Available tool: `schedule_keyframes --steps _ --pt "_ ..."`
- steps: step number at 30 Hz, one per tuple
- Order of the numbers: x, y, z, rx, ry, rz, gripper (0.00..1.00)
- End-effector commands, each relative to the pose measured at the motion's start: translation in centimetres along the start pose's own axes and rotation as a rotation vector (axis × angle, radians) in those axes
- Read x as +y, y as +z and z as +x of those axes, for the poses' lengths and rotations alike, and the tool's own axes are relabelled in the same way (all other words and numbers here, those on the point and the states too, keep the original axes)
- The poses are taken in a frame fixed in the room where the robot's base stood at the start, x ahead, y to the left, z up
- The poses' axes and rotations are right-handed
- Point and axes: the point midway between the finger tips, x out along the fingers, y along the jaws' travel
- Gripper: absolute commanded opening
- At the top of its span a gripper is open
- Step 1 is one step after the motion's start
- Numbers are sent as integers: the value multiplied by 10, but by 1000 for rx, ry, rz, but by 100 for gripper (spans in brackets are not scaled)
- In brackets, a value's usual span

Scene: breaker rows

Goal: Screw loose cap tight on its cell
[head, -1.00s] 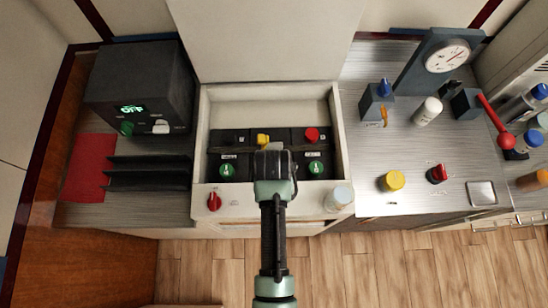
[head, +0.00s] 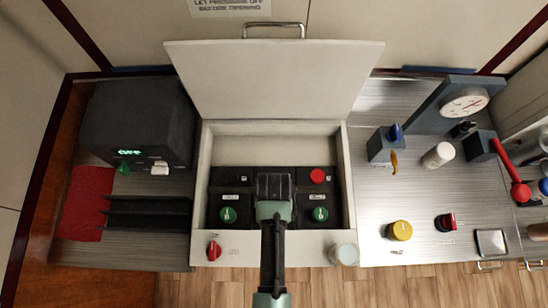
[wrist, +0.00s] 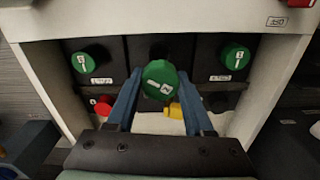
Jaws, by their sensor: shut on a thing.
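My gripper (head: 275,187) is over the middle cell of an open cream box (head: 271,127); its fingers are hidden in the head view. In the wrist view my gripper (wrist: 160,75) has its blue fingers shut on a green cap (wrist: 158,84) with a white mark. Behind it is the black middle cell (wrist: 135,52); I cannot tell whether the cap touches it. Green caps sit on the left cell (head: 228,214) and right cell (head: 320,214). A red cap (head: 317,176) shows behind the right one. A yellow cap (wrist: 173,110) shows in the wrist view.
The box's lid (head: 275,80) stands open behind. A red knob (head: 214,250) and a white jar (head: 346,254) are at the box's front edge. A dark unit (head: 138,120) is left; a gauge stand (head: 450,105), yellow knob (head: 399,230) and red-handled lever (head: 508,170) are right.

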Motion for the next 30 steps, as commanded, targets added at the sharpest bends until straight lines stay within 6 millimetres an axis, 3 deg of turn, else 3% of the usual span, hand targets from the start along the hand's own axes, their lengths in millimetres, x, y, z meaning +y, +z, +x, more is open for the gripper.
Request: schedule_keyframes --steps 5,21,30 --pt "0 0 -2 0 0 -6 0" --pt "0 0 49 0 0 -6 0" --pt "0 -1 59 1 0 -6 0"
